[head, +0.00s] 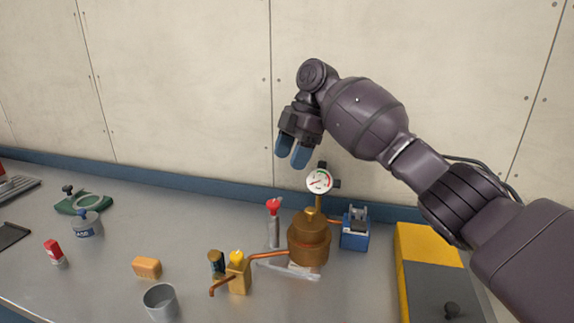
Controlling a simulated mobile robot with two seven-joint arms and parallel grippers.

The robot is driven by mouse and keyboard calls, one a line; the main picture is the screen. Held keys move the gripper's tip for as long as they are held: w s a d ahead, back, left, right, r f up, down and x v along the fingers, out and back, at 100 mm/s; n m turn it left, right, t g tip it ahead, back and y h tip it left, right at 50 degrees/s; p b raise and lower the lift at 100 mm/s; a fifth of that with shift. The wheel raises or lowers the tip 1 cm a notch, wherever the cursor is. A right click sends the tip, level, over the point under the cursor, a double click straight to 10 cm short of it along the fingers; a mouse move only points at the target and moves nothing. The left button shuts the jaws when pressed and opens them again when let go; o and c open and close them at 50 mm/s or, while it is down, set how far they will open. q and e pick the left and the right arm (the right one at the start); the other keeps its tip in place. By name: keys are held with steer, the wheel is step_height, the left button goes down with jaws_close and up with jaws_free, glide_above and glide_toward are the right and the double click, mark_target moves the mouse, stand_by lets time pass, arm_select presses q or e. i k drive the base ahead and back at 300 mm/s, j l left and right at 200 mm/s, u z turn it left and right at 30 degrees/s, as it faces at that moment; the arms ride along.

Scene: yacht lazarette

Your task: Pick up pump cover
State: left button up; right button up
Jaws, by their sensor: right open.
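I cannot tell for certain which thing is the pump cover. A round brass body (308,245) with a dial gauge (319,181) on top stands upright mid-bench, with copper pipe at its sides. A green base (68,207) with a pale ring and a black knob lies at the back left. My right gripper (291,155) is open and empty, its blue fingers pointing down. It is raised in front of the wall, above and left of the gauge, and touches nothing. My left gripper is not in view.
A yellow and grey box (415,245) stands at the right, below my right arm. The bench's back centre-left is clear.

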mark_target(310, 226)
steer(key=k, duration=1)
